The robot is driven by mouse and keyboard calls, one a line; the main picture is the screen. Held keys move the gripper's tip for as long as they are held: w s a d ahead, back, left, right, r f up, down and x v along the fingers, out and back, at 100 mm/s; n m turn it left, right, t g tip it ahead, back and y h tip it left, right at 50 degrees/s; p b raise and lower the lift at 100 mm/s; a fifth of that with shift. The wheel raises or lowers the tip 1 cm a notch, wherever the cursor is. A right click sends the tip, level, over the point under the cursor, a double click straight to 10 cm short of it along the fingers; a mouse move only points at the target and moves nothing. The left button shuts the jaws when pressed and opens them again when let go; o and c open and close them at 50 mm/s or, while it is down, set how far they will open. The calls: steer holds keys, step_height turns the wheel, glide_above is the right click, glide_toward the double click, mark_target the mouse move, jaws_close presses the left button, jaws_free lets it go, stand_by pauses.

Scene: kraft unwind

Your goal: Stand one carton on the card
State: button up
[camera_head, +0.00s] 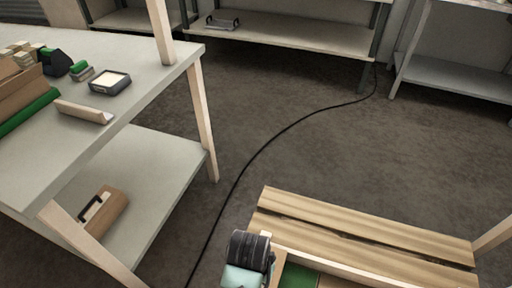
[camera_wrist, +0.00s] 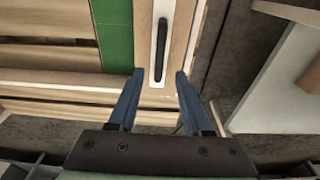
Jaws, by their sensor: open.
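My gripper (camera_wrist: 159,73) is open in the wrist view, with two blue fingers apart and nothing between them. Ahead of the fingertips lies a brown carton-like piece with a white strip (camera_wrist: 160,72) and a black handle (camera_wrist: 161,40) along it. Beside it on the left is a flat green panel (camera_wrist: 115,35), which may be the card; I cannot tell. In the head view a green patch (camera_head: 299,276) shows at the bottom edge. A similar brown carton (camera_head: 108,214) with a black handle lies on the lower shelf of the left table.
The left table (camera_head: 165,75) carries a cardboard box (camera_head: 25,98), a green roll (camera_head: 28,112), a grey device (camera_head: 110,82) and a cream angled piece (camera_head: 84,112). A slatted wooden stand (camera_head: 365,232) is at lower right. A black cable (camera_head: 262,146) crosses open floor. Shelving (camera_head: 290,32) stands behind.

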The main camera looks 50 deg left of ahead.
step_height(320, 180, up, 3)
steer(key=shift+s+d+f, duration=0.1)
steer(key=shift+f, duration=0.05)
steer(key=w+r+m+t+y, duration=0.25)
steer(key=w+r+t, duration=0.35)
steer(key=w+r, duration=0.9)
steer(key=w+d+r+t+y, duration=0.1)
steer(key=w+d+r+t, duration=0.15)
steer(key=r, duration=0.45)
steer(key=w+d+r+t, duration=0.1)
steer(key=w+r+t, duration=0.25)
steer(key=r, duration=0.45)
steer(key=w+d+r+m+t, duration=0.1)
steer(key=d+r+t, duration=0.2)
steer(key=r, duration=0.5)
steer(key=w+d+r+m+t, duration=0.1)
steer(key=d+r+t, duration=0.15)
steer(key=r, duration=0.45)
steer(key=s+d+r+m+t+h, duration=0.1)
steer(key=s+d+r+t, duration=0.3)
steer(key=r, duration=0.6)
steer(key=s+d+r+t+h, duration=0.3)
steer(key=s+d+r, duration=0.4)
steer(key=r, duration=0.4)
steer(key=shift+s+r+m+t, duration=0.35)
steer(key=shift+s+t, duration=0.15)
steer(key=shift+t, duration=0.35)
